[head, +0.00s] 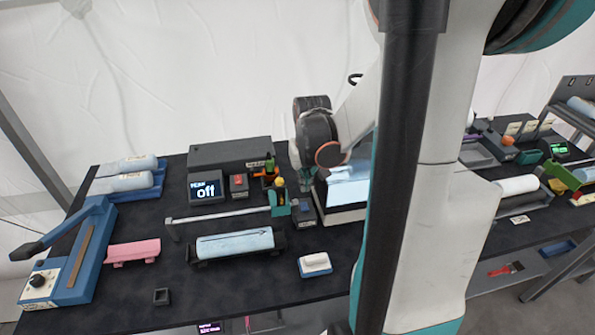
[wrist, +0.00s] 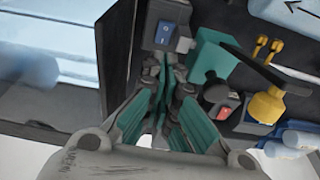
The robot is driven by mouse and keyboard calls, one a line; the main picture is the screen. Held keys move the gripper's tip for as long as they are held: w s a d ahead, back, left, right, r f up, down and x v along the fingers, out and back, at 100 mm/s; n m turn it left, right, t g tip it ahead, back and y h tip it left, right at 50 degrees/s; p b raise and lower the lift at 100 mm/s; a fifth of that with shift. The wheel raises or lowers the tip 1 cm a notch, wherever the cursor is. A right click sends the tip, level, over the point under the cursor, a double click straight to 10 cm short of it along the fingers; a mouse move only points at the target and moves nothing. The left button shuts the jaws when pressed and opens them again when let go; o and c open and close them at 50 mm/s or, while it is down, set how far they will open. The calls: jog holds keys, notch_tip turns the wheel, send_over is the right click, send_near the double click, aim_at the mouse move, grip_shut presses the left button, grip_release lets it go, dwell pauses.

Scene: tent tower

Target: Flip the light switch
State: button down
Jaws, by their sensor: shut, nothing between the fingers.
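A blue rocker switch (wrist: 163,33) marked with white symbols sits on a small grey box in the wrist view. In the head view, a small dark box with a blue part (head: 304,208) stands at the left side of the bright panel and looks like the same switch. My gripper (wrist: 169,66) is shut and empty, its tips close to the near edge of the switch. I cannot tell whether they touch. In the head view my gripper (head: 306,183) points down over that box and partly hides it. The rocker's exact tilt is unclear.
A bright pale-blue panel (head: 348,190) stands right of the switch. A box with a red switch (wrist: 224,112) and a yellow-and-black piece (wrist: 268,103) crowd the gripper's right side. A pale-blue roll (head: 235,244) lies in front.

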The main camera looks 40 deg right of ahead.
aim_at(305, 207)
jog(key=x, duration=0.2)
jog(key=b+x, duration=0.1)
jog(key=x, duration=0.1)
jog(key=s+x, duration=0.1)
jog(key=shift+w+a+f+b, duration=0.1)
jog(key=shift+a+f+b, duration=0.2)
jog(key=shift+f, duration=0.75)
jog(key=shift+s+a+f+t+h+b, duration=0.15)
jog(key=shift+s+f+t+h+b, duration=0.25)
jog(key=shift+b, duration=0.5)
jog(key=shift+s+a+f+t+b, duration=0.1)
jog(key=shift+s+f+t+b, duration=0.05)
jog(key=shift+t+b, duration=0.15)
jog(key=shift+s+a, duration=0.15)
jog(key=shift+s, duration=0.1)
